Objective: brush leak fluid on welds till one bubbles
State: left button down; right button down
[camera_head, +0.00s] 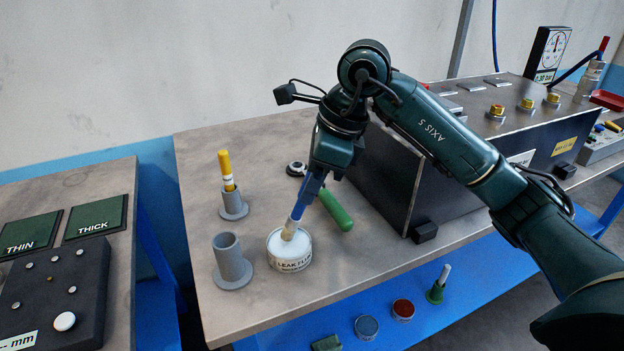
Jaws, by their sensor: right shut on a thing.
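My right gripper (318,178) is shut on a blue-handled brush (297,212). The brush points down, and its pale tip is in or at the white surface of the leak fluid pot (291,263). The pot is a round tin labelled "LEAK FLUID" near the front of the grey table. Behind it stands a dark box (440,175) with a metal top, which bears several brass fittings (496,111) toward the right. Welds are too small to make out, and I see no bubbles. My left gripper is not in view.
A yellow marker (227,170) stands in a grey holder (233,207). An empty grey holder (231,262) is left of the pot. A green-handled tool (337,211) lies behind the pot. A pressure gauge (549,53) stands at the back right. Tins (403,310) sit on the lower blue shelf.

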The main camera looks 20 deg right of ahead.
jog(key=shift+f+b, duration=0.65)
dwell(1.9)
jog(key=shift+r+p, duration=2.45)
jog(key=shift+r, duration=1.1)
